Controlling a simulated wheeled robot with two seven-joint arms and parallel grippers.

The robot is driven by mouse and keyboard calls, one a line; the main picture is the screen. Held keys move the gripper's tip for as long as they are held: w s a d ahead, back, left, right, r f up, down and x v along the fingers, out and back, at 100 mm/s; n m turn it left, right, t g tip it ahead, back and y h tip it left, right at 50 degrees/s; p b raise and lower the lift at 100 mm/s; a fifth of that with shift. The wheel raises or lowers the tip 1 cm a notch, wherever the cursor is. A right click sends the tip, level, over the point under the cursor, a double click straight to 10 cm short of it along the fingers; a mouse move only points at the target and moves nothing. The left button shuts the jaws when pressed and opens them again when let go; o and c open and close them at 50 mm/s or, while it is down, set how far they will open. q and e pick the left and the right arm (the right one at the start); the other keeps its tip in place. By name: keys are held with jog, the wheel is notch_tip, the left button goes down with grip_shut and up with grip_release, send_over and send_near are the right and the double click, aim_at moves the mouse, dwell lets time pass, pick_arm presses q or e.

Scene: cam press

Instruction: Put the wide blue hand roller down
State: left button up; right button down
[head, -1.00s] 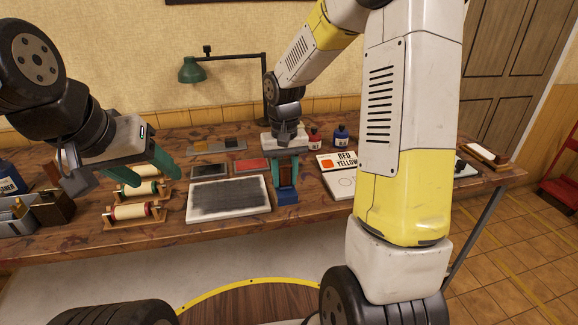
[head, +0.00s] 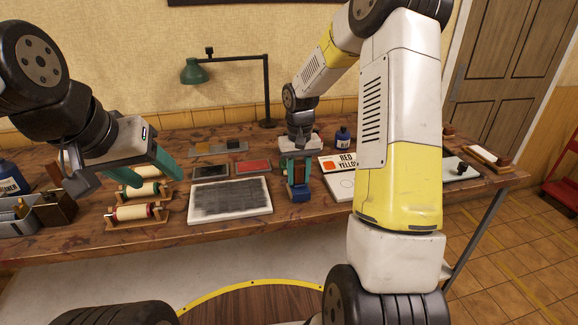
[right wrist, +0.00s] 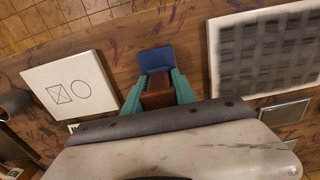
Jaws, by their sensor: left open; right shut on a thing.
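The wide blue hand roller (head: 298,194) has a blue roller end and a brown wooden handle. My right gripper (head: 297,167) is shut on its handle and holds it upright, blue end down, at the bench between the inked slab and the white card. In the right wrist view the blue roller (right wrist: 156,60) shows beyond the green fingers of the right gripper (right wrist: 157,95). I cannot tell whether the roller touches the bench. My left gripper (head: 150,176) is open and empty above the small rollers at the left.
A white slab with dark ink (head: 231,199) lies left of the roller. A white card with drawn shapes (right wrist: 72,85) lies on its other side. Several cream rollers on wooden stands (head: 136,212) are at the left. A green lamp (head: 192,71) stands behind.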

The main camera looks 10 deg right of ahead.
jog(key=c, duration=1)
grip_release()
jog(key=shift+f, duration=0.15)
notch_tip(320, 180, up, 12)
jog(key=s+r+t, duration=0.2)
jog(key=s+r, duration=0.1)
jog(key=s, duration=0.5)
jog(key=s+a+r+t+y, duration=0.1)
jog(key=s+r+t, duration=0.1)
jog(key=s, duration=0.6)
jog(key=s+a+r+t+y, duration=0.1)
jog(key=s+r+t, duration=0.1)
jog(key=s+r, duration=0.3)
jog(key=shift+s+a, duration=0.1)
jog(key=shift+s, duration=1.5)
